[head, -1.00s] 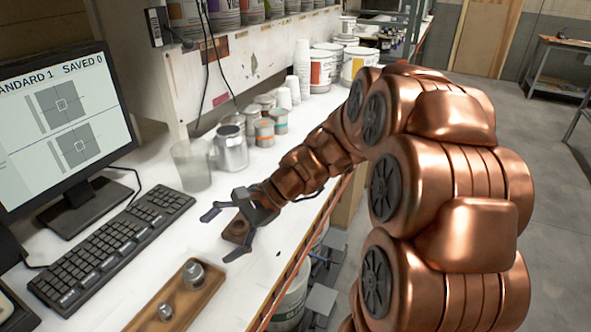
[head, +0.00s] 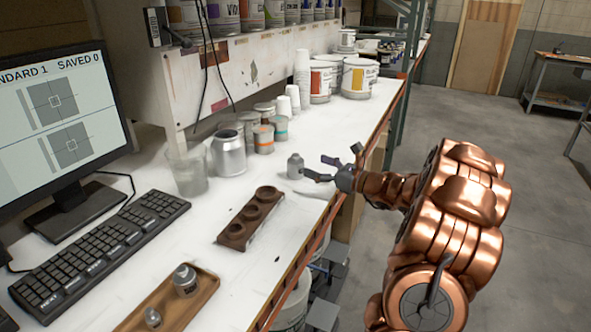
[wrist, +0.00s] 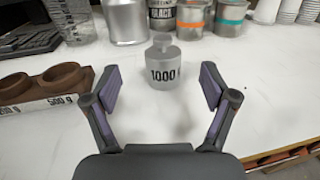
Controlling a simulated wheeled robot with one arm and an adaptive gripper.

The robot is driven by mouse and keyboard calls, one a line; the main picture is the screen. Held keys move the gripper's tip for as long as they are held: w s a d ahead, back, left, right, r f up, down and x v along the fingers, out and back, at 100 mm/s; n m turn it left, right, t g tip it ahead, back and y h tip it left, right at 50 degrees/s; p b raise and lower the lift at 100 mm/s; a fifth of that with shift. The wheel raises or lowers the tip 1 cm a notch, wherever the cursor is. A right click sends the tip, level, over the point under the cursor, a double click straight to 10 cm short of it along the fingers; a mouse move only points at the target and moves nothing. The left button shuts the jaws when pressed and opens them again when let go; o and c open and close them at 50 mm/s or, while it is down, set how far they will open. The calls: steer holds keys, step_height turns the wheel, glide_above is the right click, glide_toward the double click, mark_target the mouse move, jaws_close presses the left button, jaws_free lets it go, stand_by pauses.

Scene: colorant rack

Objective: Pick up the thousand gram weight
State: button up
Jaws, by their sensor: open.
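The thousand gram weight (head: 295,167) is a small grey metal cylinder with a knob, upright on the white counter. In the wrist view the weight (wrist: 163,72) shows its "1000" label facing me, centred ahead between my fingers. My gripper (head: 316,166) is open and empty, at the right of the weight in the head view. In the wrist view my gripper (wrist: 160,88) has its fingers spread wider than the weight. The weight appears just beyond or level with the fingertips; I cannot tell exactly, and see no contact.
A dark wooden rack (head: 228,235) with round recesses lies left of the weight. A wooden tray (head: 204,294) holds two smaller weights (head: 186,281). A silver can (head: 229,153), a clear beaker (head: 187,170) and paint tins (head: 264,138) stand behind. The counter edge is close on the right.

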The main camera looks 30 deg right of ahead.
mark_target(299, 161)
steer(key=shift+d+f+p+x, duration=0.15)
steer(key=shift+p+x, duration=0.2)
steer(key=shift+x, duration=1.35)
steer(key=shift+d+f+p+x, duration=0.1)
steer(key=shift+f+p+x, duration=0.15)
steer(key=shift+x, duration=1.45)
steer(key=shift+w, duration=0.1)
steer(key=shift+r, duration=0.1)
jaws_close()
